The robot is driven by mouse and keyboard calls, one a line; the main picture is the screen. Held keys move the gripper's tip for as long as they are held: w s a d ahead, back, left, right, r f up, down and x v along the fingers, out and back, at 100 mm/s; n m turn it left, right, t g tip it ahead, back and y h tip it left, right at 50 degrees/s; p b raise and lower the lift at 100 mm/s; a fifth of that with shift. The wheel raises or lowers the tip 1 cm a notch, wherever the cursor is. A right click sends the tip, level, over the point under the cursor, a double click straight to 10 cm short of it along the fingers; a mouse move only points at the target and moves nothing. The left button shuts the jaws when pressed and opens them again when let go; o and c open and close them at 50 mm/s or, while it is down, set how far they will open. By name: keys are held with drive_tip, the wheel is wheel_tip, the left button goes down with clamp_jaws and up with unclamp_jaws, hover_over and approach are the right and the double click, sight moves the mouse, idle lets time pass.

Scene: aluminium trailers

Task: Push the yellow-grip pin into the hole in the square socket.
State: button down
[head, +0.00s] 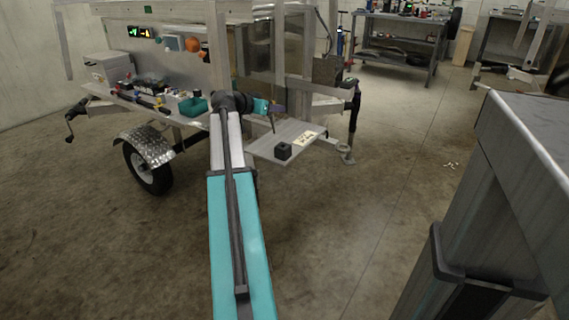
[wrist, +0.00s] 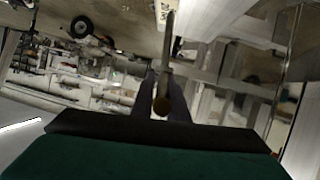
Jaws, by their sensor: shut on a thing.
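My gripper (head: 274,108) is shut on the pin (head: 272,124) and holds it above the small shelf (head: 262,149) of the trailer. In the wrist view my gripper (wrist: 164,88) shows its two dark fingers with the pin (wrist: 168,45) between them. The pin has a dark, narrow shaft and a brownish round end near the fingers; its yellow is not clear in this light. The square socket (head: 283,151) is a small dark block on the shelf, below and slightly right of the pin. The pin is apart from it. The hole is too small to make out. I cannot pick out the socket in the wrist view.
A pale marked card (head: 306,138) lies beside the socket. A teal bin (head: 193,106) and several small items stand on the trailer's deck to the left. A jack post (head: 353,115) stands at the right. The floor in front is clear.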

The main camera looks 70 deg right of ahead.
drive_tip(key=shift+m+g, duration=0.4)
drive_tip(key=s, duration=0.2)
drive_tip(key=s+d, duration=0.1)
drive_tip(key=shift+s+d+f, duration=0.1)
drive_tip(key=shift+s+d, duration=0.05)
drive_tip(key=shift+s, duration=0.25)
drive_tip(key=shift+f, duration=0.15)
wheel_tip(320, 180, down, 9)
drive_tip(key=b, duration=0.3)
drive_tip(key=shift+f, duration=0.2)
drive_tip(key=c, duration=1.7)
unclamp_jaws()
drive_tip(key=shift+c, duration=0.2)
